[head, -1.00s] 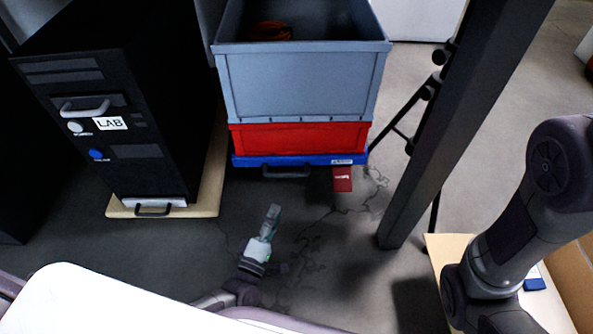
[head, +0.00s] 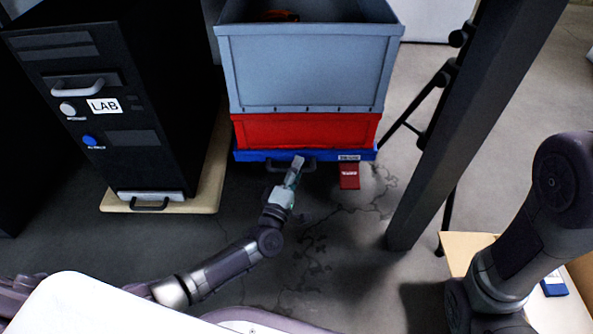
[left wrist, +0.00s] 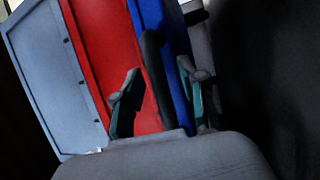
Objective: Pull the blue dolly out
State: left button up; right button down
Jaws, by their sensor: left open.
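The blue dolly (head: 248,155) is low on the floor under a red crate (head: 252,131) and a grey crate (head: 305,70). Its dark handle (head: 275,166) is on its front edge and is partly hidden by my left gripper (head: 296,165). In the left wrist view the dolly (left wrist: 152,18) is a blue strip next to the red crate. There, my left gripper (left wrist: 160,92) is open, with its two fingers on either side of the dark handle (left wrist: 152,55). I cannot tell whether they touch it. My right arm shows at right; its gripper does not show.
A black LAB cabinet (head: 130,150) stands on a wooden dolly (head: 208,190) at left. A dark post (head: 440,150) rises at right of the crates. A red tag (head: 349,176) is at the blue dolly's front right. An open cardboard box (head: 470,242) is at lower right.

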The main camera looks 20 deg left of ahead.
pick_arm(q)
grip_shut()
dwell(0.3)
